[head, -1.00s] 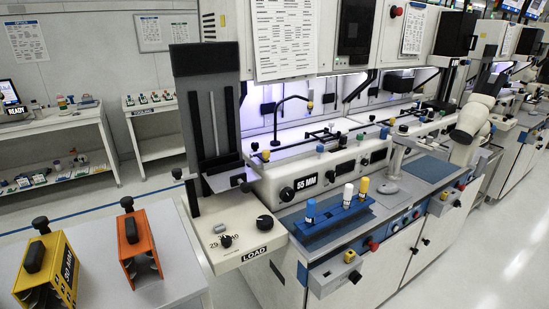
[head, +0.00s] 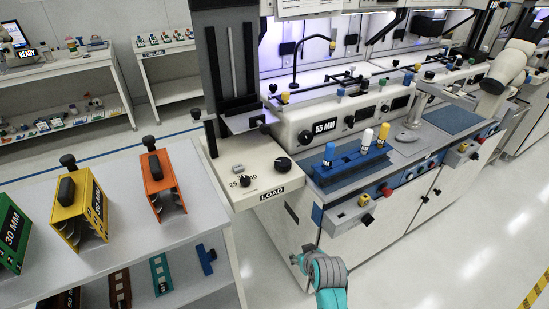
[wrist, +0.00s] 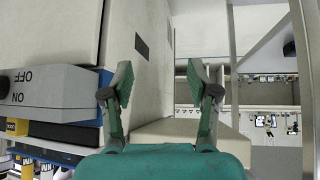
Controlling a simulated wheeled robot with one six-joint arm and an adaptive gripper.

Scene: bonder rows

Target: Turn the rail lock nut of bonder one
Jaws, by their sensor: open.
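The near bonder (head: 300,120), marked 55 MM, stands in the middle of the head view. Its white LOAD shelf (head: 262,205) carries a large black knob (head: 283,165), a smaller black knob (head: 245,180) beside the printed numbers, and a small grey cylinder (head: 238,168). I cannot tell which part is the rail lock nut. My teal arm shows at the bottom of the head view, low in front of the bonder. In the wrist view my gripper (wrist: 158,92) is open with nothing between its fingers, beside pale cabinet panels (wrist: 150,50).
A grey bench (head: 120,190) at left holds yellow, orange and green magazines, with more parts on its lower shelf. Open floor (head: 440,255) lies at right.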

